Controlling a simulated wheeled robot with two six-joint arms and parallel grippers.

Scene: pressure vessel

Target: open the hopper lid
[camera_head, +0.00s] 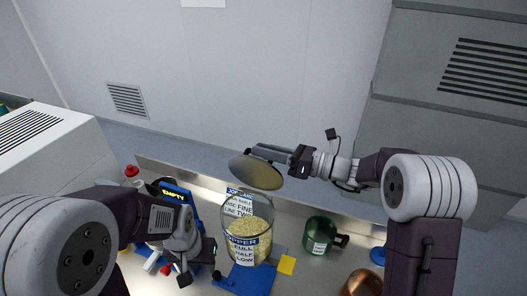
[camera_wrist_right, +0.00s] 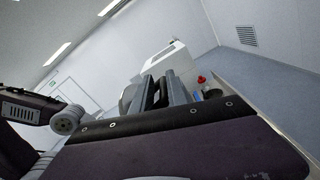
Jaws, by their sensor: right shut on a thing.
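The hopper (camera_head: 248,246) is a clear round container of pale yellow grains with printed labels, standing on a blue base on the bench. Its top looks uncovered. The lid (camera_head: 256,174), a round tan disc, is held tilted above the hopper, apart from its rim. My right gripper (camera_head: 262,153) is shut on the lid; its dark fingers (camera_wrist_right: 164,92) also show in the right wrist view. My left gripper (camera_head: 168,262) is low over the bench, left of the hopper.
A green jar (camera_head: 320,236) with a dark handle stands right of the hopper. A copper-coloured vessel (camera_head: 364,284) is at the front right, near a blue disc (camera_head: 378,255). A yellow block (camera_head: 286,264) lies beside the base.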

